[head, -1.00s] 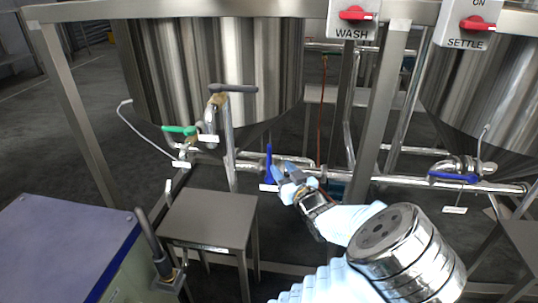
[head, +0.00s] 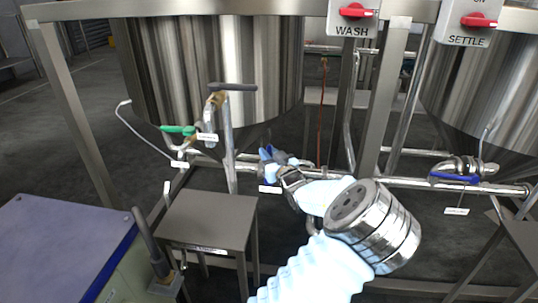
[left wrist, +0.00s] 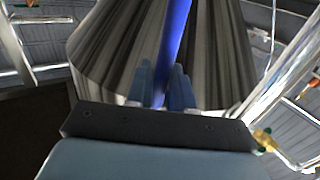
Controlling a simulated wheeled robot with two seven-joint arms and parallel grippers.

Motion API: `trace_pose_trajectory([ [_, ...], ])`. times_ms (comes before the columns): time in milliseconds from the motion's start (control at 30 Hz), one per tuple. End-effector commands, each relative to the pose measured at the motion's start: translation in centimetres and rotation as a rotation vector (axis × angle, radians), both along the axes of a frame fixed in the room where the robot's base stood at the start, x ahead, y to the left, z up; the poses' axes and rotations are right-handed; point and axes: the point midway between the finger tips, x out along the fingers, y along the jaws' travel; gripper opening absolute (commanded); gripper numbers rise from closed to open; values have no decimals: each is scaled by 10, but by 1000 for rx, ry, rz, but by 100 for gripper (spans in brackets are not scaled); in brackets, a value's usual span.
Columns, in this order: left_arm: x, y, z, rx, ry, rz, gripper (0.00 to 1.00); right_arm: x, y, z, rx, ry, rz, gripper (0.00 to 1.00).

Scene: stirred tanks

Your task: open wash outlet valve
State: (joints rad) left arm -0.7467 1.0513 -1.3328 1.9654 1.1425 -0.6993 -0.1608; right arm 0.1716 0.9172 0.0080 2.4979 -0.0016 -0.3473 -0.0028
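The wash outlet valve has an upright blue handle (head: 264,154) on the pipe below the left tank, the one beside the WASH sign. My left gripper (head: 272,157) is at this handle in the head view and hides much of it and the valve body. In the left wrist view the handle (left wrist: 176,35) is a long blue bar running down between the two blue fingers of my left gripper (left wrist: 162,75). My right gripper is out of view.
A green-handled valve (head: 178,130) sits left of the tank outlet. Another blue-handled valve (head: 455,178) is on the right pipe. A steel stand (head: 207,220) and a purple-topped cabinet (head: 60,245) are in front. Red switches (head: 356,11) are above.

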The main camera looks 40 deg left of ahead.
Motion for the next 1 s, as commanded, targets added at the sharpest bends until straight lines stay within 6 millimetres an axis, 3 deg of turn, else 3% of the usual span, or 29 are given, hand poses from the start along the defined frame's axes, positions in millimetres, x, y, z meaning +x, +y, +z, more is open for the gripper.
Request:
trace_pose_trajectory([
  [100, 0, 0, 0, 0, 0, 0, 0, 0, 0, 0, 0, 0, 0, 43],
  [567, -2, 3, 0, -27, -14, 0, 0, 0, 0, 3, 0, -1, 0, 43],
  [1000, -17, 29, -4, -274, -150, 3, 0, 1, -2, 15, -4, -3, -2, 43],
])
